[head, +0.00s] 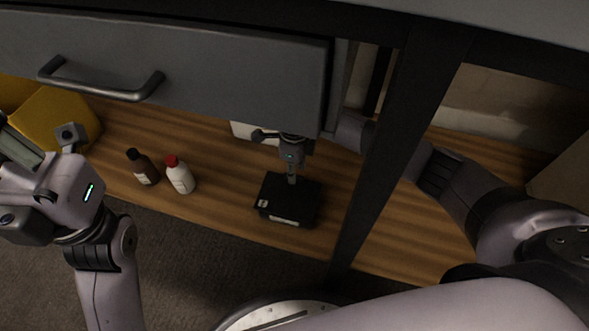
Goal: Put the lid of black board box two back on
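A black board box (286,220) with a pale label on its front side stands on the wooden shelf below the drawer. Its flat black lid (305,190) shows at the top of the box; I cannot tell whether it is fully seated. My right gripper (292,181) points down at the middle of the lid, its fingers close together and meeting the lid's top. Any knob between the fingers is hidden. My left gripper (22,150) is at the far left, well away from the box, its fingers partly cut off by the picture's edge.
A dark bottle (146,170) and a white bottle with a red cap (181,177) stand left of the box. A yellow bin (55,118) is further left. A white object (243,131) lies behind. The grey drawer (190,70) overhangs; a black post (395,150) stands right.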

